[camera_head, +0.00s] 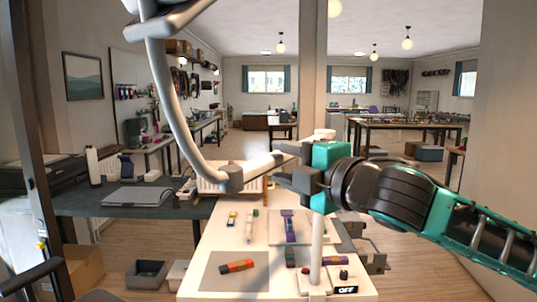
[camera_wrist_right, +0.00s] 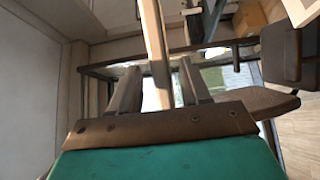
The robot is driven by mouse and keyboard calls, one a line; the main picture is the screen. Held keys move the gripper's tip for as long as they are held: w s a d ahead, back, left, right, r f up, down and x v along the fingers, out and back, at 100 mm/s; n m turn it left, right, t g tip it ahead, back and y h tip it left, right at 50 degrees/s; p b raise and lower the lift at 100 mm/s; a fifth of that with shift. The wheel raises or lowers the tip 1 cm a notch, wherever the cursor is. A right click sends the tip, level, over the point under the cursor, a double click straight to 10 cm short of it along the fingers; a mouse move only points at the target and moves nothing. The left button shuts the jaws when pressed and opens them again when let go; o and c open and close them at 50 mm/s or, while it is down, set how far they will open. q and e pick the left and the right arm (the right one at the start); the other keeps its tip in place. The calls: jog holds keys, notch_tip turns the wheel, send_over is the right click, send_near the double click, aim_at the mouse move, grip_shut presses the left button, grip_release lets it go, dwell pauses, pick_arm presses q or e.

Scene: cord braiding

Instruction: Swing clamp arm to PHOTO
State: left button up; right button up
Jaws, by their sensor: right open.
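The clamp arm (camera_head: 176,95) is a light grey tube. In the head view it rises from a dark joint (camera_head: 230,179) in a long curve to the top left. A straight grey link (camera_head: 258,166) runs from that joint right toward my right gripper (camera_head: 284,166). The gripper is teal and dark, open, with its fingers pointing left at the end of that link. In the right wrist view a pale bar (camera_wrist_right: 153,45) passes between the two spread fingers (camera_wrist_right: 158,88); contact cannot be told. A white post (camera_head: 317,255) stands below the gripper. My left gripper is out of view.
A white table (camera_head: 215,245) holds a grey mat with an orange and dark piece (camera_head: 237,266), and purple pieces (camera_head: 289,224). A small display (camera_head: 346,290) reads OFF. A dark desk (camera_head: 150,207) with a laptop (camera_head: 137,196) stands at left.

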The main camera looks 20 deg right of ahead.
jog(key=shift+x, duration=2.55)
jog(key=shift+c, duration=0.5)
grip_shut()
